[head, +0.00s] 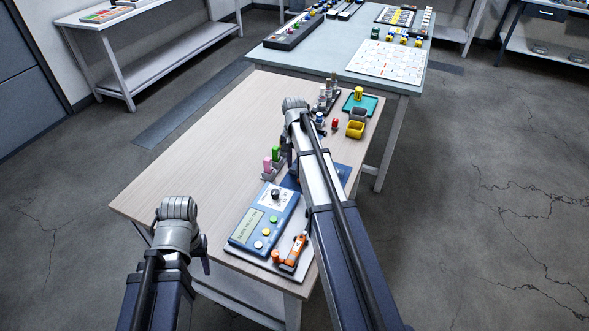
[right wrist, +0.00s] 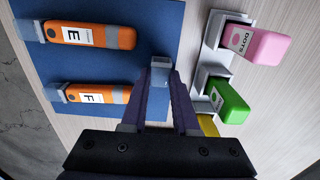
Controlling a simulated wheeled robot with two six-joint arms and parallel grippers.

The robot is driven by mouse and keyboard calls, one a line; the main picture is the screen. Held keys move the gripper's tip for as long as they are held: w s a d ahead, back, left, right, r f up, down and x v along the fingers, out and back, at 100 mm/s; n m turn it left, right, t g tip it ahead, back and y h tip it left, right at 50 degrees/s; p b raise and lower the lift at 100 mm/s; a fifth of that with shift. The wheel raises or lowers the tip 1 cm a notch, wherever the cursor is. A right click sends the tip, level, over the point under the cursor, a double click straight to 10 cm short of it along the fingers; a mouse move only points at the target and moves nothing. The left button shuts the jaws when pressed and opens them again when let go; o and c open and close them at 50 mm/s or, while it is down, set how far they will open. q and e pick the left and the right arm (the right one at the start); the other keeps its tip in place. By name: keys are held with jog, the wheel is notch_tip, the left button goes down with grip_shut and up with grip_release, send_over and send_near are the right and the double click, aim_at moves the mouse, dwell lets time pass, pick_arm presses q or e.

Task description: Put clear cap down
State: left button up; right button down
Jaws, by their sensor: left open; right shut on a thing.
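In the right wrist view my right gripper (right wrist: 160,82) is shut on a small grey, see-through-looking block, the clear cap (right wrist: 160,63). It is held over the right edge of a blue mat (right wrist: 90,66); whether it touches the mat I cannot tell. Two orange sensors, E (right wrist: 85,34) and F (right wrist: 92,93), lie on the mat left of the cap, with grey pieces at their ends. In the head view my right arm hides the cap. My left gripper (head: 205,264) is open at the table's near left edge, mostly hidden by its wrist.
Right of the mat, a rack holds a pink block (right wrist: 258,46), a green block (right wrist: 228,98) and a partly hidden yellow one. A blue device with buttons (head: 262,218) stands in front. Yellow bin (head: 355,129) and teal tray (head: 372,98) are farther back. The table's left side (head: 205,150) is clear.

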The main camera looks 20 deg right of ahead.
aim_at(294, 166)
jog(key=shift+f, duration=0.2)
jog(key=c, duration=0.7)
grip_release()
notch_tip(294, 166, up, 12)
jog(key=p, duration=1.2)
jog(key=shift+r, duration=0.15)
